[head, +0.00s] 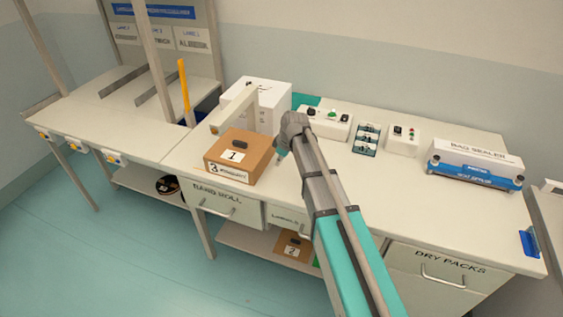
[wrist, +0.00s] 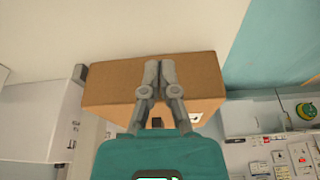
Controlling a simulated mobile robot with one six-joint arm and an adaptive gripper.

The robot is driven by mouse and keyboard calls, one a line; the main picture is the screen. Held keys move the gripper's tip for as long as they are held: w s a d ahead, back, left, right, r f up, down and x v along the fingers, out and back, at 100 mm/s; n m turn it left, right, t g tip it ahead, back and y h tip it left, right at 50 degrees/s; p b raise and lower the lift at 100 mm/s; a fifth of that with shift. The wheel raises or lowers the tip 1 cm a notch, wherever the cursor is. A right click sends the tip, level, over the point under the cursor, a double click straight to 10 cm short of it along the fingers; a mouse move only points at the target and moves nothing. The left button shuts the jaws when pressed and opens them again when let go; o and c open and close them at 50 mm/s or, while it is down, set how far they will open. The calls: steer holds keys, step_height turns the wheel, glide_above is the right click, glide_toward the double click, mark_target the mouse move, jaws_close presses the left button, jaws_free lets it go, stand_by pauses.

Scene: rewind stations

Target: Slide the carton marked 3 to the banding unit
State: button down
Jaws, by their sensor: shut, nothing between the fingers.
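A brown carton (head: 243,145) stands on the bench. Its front label reads 3, and a 1 tag and a small dark piece are on its top. My gripper (head: 281,156) is just right of the carton, low near the bench top. In the wrist view the carton (wrist: 110,85) lies behind my gripper (wrist: 160,68), whose fingers are together with nothing between them. I cannot tell if the tips touch the carton. A white machine with a beige arch (head: 238,104), which looks like the banding unit, stands directly behind the carton; its lower front is partly hidden.
A control box (head: 322,124), a small rack (head: 366,140) and a bag sealer (head: 475,162) stand along the back of the bench. A yellow post (head: 184,92) rises to the left.

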mark_target(274, 175)
steer(key=shift+b+x, duration=2.2)
steer(key=shift+x, duration=0.4)
steer(key=shift+w+a+r, duration=0.1)
steer(key=shift+w+a, duration=0.2)
steer(key=shift+a, duration=0.2)
steer(key=shift+w+a+r, duration=0.1)
steer(key=shift+w+a, duration=0.2)
steer(key=shift+a, duration=0.25)
steer(key=shift+w+a, duration=0.3)
steer(key=shift+a, duration=0.45)
steer(key=w+a, duration=0.1)
steer(key=a, duration=0.2)
steer(key=w+a, duration=0.1)
steer(key=a, duration=0.1)
steer(key=shift+w+a, duration=0.4)
steer(key=shift+s+d, duration=0.1)
